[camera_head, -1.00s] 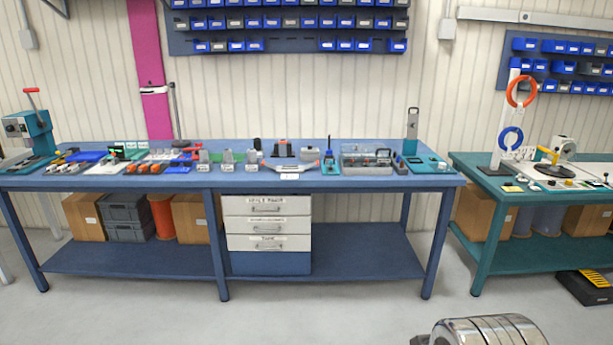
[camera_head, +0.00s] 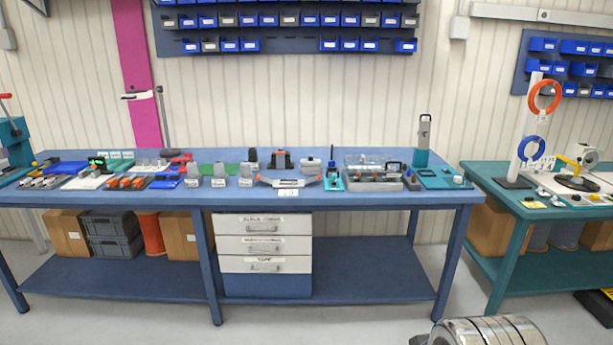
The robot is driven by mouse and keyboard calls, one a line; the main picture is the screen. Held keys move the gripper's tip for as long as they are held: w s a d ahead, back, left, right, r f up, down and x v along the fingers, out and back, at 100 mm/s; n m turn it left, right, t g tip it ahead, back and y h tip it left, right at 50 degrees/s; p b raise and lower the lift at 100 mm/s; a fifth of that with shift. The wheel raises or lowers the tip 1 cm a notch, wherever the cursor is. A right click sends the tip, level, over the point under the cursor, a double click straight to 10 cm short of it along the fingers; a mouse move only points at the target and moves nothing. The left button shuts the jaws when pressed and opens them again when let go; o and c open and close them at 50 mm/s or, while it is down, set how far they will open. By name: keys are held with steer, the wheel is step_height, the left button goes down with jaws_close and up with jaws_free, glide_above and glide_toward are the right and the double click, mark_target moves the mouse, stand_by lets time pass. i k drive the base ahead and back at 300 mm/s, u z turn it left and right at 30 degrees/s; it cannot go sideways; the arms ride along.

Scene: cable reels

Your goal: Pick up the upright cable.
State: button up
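Two coils of cable hang on a white upright stand (camera_head: 523,135) on the teal bench at the right. The upper coil is orange (camera_head: 531,97) and the lower one is blue (camera_head: 520,150). I cannot tell which thing is the upright cable. No loose cable standing upright can be made out on the blue bench. My gripper is not in view, so its state and hold are hidden.
A long blue bench (camera_head: 400,202) stands ahead, crowded with small parts and tools. The teal bench (camera_head: 505,205) is to its right, with a gap between them. A pale drawer unit (camera_head: 263,244) and boxes sit below. Grey floor in front is mostly clear.

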mark_target(331, 162)
steer(key=z, duration=0.05)
steer(key=i, duration=3.3)
